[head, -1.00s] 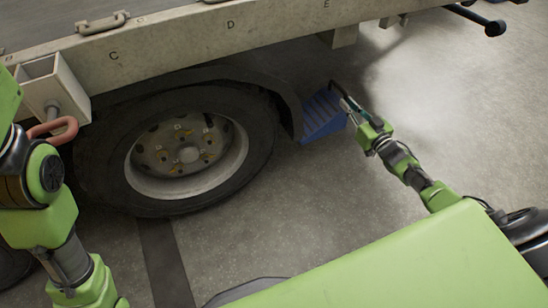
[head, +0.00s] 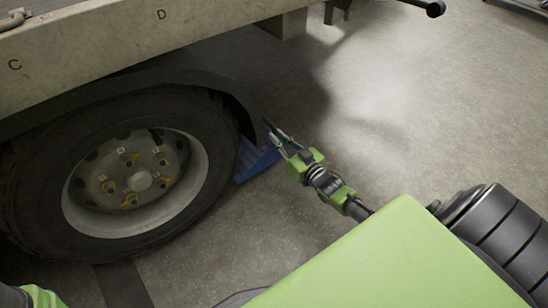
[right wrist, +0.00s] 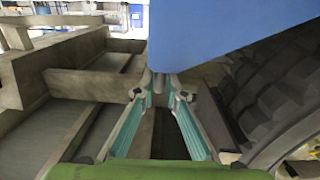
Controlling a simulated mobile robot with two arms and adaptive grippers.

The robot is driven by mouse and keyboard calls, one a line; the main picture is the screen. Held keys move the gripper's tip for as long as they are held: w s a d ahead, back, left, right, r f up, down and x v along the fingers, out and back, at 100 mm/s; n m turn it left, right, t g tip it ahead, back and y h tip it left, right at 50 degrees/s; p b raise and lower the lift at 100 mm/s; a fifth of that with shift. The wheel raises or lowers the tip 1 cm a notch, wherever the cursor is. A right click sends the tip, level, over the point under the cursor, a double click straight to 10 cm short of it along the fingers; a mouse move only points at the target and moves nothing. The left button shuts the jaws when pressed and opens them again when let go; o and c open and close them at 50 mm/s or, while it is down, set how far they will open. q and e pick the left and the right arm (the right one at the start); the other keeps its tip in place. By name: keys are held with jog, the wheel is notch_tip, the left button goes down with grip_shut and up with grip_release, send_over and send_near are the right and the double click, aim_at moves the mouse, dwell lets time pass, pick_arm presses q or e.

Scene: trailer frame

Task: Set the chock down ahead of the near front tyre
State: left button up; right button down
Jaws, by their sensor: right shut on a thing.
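The blue wedge-shaped chock (head: 257,163) is at the right side of the near tyre (head: 222,170), close to its tread and partly behind the mudguard's end. I cannot tell whether it touches the tyre or the floor. My right gripper (head: 276,137) is shut on the chock from its right, at the upper part. In the right wrist view the chock (right wrist: 230,35) fills the top, above the fingers (right wrist: 160,82), and the tyre tread (right wrist: 262,85) is at the right. My left gripper is out of view.
The mudguard (head: 205,82) hangs over the tyre, and the trailer's lettered side beam (head: 110,45) runs above. A dark bar with a round end (head: 434,9) sticks out at the top right. Concrete floor (head: 400,110) to the right is clear.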

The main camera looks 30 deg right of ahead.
aim_at(273, 151)
jog(key=f+b, duration=0.1)
jog(key=a+f+b, duration=0.1)
jog(key=f+b, duration=0.1)
jog(key=a+f+b, duration=0.1)
jog(key=f, duration=0.1)
jog(key=shift+s+f+b, duration=0.1)
jog(key=shift+s+b, duration=0.1)
jog(key=shift+b, duration=0.15)
jog(key=c, duration=2.5)
grip_release()
jog(key=shift+f, duration=0.1)
jog(key=o, duration=0.4)
jog(key=shift+s, duration=0.1)
